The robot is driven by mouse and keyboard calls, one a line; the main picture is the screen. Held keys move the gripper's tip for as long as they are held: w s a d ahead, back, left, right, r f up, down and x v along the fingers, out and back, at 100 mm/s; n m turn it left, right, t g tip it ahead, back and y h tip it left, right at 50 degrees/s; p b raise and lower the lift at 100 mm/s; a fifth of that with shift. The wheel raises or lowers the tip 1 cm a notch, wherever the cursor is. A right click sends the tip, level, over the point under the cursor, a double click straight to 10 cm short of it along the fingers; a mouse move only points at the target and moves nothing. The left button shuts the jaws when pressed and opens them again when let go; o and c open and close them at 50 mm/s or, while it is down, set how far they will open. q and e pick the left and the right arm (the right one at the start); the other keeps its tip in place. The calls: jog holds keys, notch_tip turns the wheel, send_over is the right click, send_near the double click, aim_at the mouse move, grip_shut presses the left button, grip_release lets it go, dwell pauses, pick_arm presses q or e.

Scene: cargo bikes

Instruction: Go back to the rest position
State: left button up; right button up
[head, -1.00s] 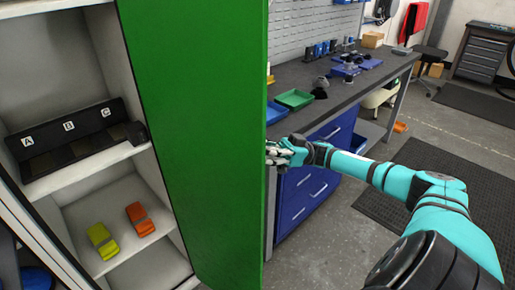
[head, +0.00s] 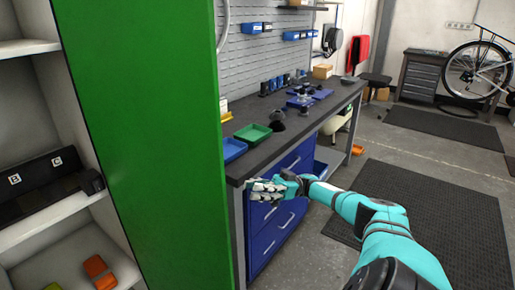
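My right gripper (head: 268,188) is in front of the blue drawers of the workbench, just right of the green cabinet door's edge. Its fingers point left, and I see no object in them. Whether the fingers are open or shut is not clear at this size. My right arm reaches in from the bottom right. My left gripper is not in view.
The green cabinet door (head: 150,140) stands open at left. Shelves hold a black lettered holder (head: 45,185) and an orange battery-like block (head: 99,272). The workbench (head: 262,155) bears trays and tools. Floor with a dark mat (head: 450,215) is open at right; a bicycle (head: 478,68) stands behind.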

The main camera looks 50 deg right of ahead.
jog(key=shift+d+f, duration=0.1)
jog(key=shift+d, duration=0.15)
dwell(0.5)
